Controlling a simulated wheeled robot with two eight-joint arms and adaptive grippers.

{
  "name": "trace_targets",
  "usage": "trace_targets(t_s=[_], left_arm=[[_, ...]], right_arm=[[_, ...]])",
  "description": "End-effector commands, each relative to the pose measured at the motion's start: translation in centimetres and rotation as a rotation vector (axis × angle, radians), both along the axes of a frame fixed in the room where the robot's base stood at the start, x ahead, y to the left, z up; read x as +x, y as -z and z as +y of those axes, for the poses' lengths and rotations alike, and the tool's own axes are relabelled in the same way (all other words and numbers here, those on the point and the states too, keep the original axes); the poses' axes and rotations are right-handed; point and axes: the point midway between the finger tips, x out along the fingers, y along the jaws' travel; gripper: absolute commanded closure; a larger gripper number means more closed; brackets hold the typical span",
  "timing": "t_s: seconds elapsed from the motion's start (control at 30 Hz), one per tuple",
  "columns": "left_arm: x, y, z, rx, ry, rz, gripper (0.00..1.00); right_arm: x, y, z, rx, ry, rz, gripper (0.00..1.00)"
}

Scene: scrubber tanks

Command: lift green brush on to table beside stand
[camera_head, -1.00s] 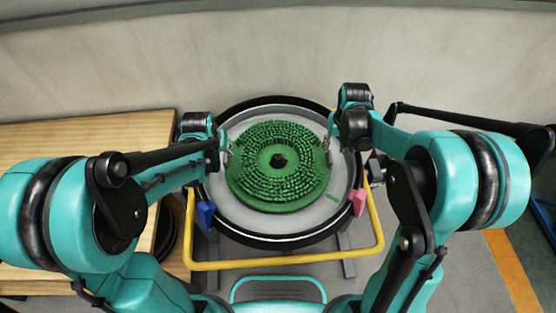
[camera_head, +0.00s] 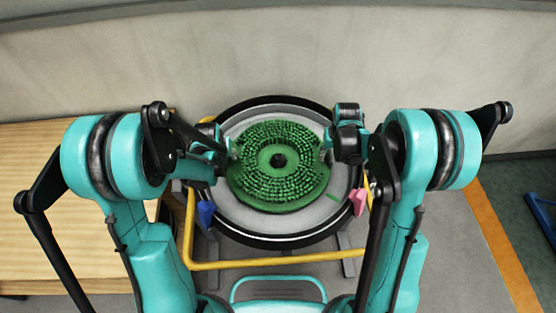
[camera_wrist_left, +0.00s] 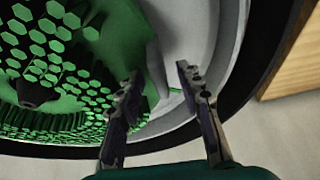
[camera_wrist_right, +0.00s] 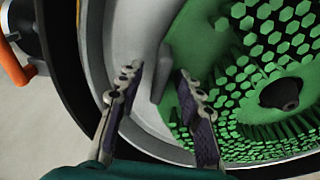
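The green brush (camera_head: 285,198), a round disc with dense bristles and a dark central hub, lies flat inside the round stand (camera_head: 262,229), which has a black rim. My left gripper (camera_head: 229,156) is at the brush's left edge, and my right gripper (camera_head: 327,153) is at its right edge. In the left wrist view the fingers (camera_wrist_left: 160,77) are apart, with the brush rim and a grey upright part beyond the gap. In the right wrist view the fingers (camera_wrist_right: 159,77) are also apart, with a similar grey part beyond them. Neither gripper visibly clamps anything.
The wooden table (camera_head: 40,225) stands left of the stand, partly covered by my left arm. A yellow tubular frame (camera_head: 280,261) runs around the stand's front, with a blue clip (camera_head: 206,213) and a pink clip (camera_head: 358,201). A wall (camera_head: 280,55) is close behind.

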Motion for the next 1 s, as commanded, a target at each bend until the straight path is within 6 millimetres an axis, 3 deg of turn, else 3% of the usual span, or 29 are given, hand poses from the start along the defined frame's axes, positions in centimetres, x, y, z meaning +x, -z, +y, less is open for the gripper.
trace_targets(t_s=[0.13,0.27,0.3,0.77,1.0], left_arm=[[0.0,0.0,0.0,0.0,0.0,0.0,0.64],[0.0,0.0,0.0,0.0,0.0,0.0,0.98],[0.0,0.0,0.0,0.0,0.0,0.0,1.0],[0.0,-0.2,0.0,0.0,0.0,-0.001,1.0],[0.0,-1.3,0.0,0.0,0.0,-0.001,1.0]], right_arm=[[0.0,0.0,0.0,0.0,0.0,0.0,0.64],[0.0,0.0,0.0,0.0,0.0,0.0,0.98],[0.0,0.0,0.0,0.0,0.0,0.0,1.0],[0.0,-0.2,0.0,0.0,0.0,0.0,1.0],[0.0,-1.3,0.0,0.0,0.0,0.0,1.0]])
